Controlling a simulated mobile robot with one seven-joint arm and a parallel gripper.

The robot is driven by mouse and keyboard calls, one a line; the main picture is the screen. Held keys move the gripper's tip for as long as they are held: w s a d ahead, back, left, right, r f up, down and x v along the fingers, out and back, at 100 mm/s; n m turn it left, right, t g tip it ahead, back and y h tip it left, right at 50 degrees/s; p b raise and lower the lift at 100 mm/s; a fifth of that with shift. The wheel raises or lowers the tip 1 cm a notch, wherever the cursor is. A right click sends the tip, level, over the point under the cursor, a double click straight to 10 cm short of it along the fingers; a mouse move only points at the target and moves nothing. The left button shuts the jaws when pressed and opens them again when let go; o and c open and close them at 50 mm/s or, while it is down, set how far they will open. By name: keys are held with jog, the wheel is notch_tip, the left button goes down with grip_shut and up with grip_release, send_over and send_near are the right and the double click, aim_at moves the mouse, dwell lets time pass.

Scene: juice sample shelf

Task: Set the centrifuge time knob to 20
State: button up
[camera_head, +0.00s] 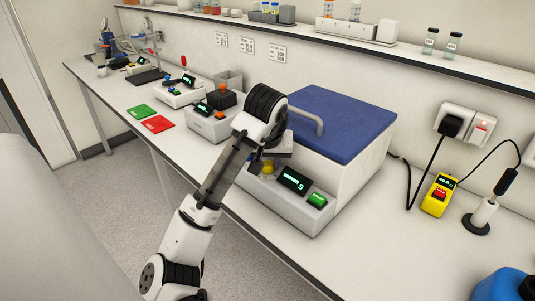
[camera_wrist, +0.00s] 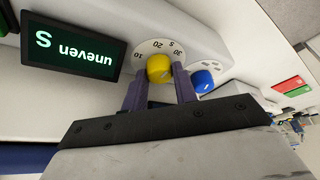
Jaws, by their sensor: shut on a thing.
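The centrifuge (camera_head: 340,175) is a large white box with a blue lid (camera_head: 335,120) on the bench. Its yellow knob (camera_head: 267,167) sits on the sloped front panel, left of the dark display (camera_head: 295,181). In the wrist view my gripper (camera_wrist: 160,74) has its two purple fingers shut on either side of the yellow knob (camera_wrist: 160,66). The display (camera_wrist: 70,48) reads "uneven" and 5, upside down. I cannot make out a pointer on the knob.
A blue knob (camera_wrist: 203,81) sits close beside the yellow one. A green button (camera_head: 317,200) is right of the display. Smaller instruments, a green mat (camera_head: 141,111) and a red mat (camera_head: 158,124) lie left. A yellow meter (camera_head: 438,195) stands right. A shelf runs above.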

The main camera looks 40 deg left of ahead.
jog(key=shift+f, duration=0.1)
dwell(0.3)
jog(key=o, duration=1)
jog(key=shift+c, duration=0.2)
jog(key=v, duration=1.4)
